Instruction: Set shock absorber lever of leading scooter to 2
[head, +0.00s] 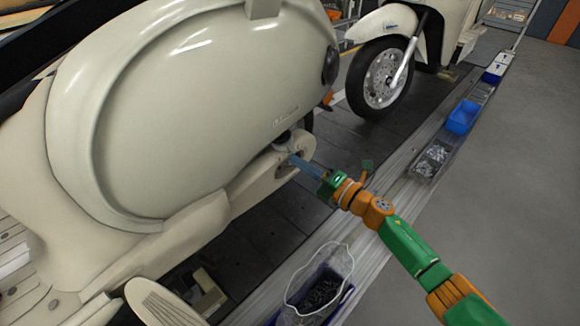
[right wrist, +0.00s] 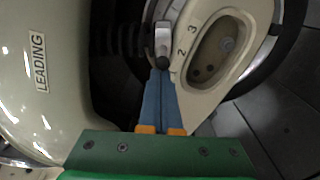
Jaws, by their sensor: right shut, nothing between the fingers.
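The leading scooter (head: 190,110) is cream and fills the left of the head view; its "LEADING" label (right wrist: 41,63) shows in the right wrist view. The shock absorber lever (right wrist: 162,42) is light metal with a dark knob, beside a cream plate (right wrist: 205,75) marked 2 and 3. The knob points down toward my fingers; I cannot tell for sure which number the lever is set to. My right gripper (head: 297,162) is shut and empty, its blue fingertips (right wrist: 162,74) right at the knob, touching or nearly so. My left gripper is out of view.
A second cream scooter (head: 415,30) stands behind on the dark slat conveyor (head: 335,150). Along the conveyor's edge are a blue bin (head: 462,117), a tray of metal parts (head: 432,158) and a dark bin of small parts (head: 318,291). The grey floor at right is clear.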

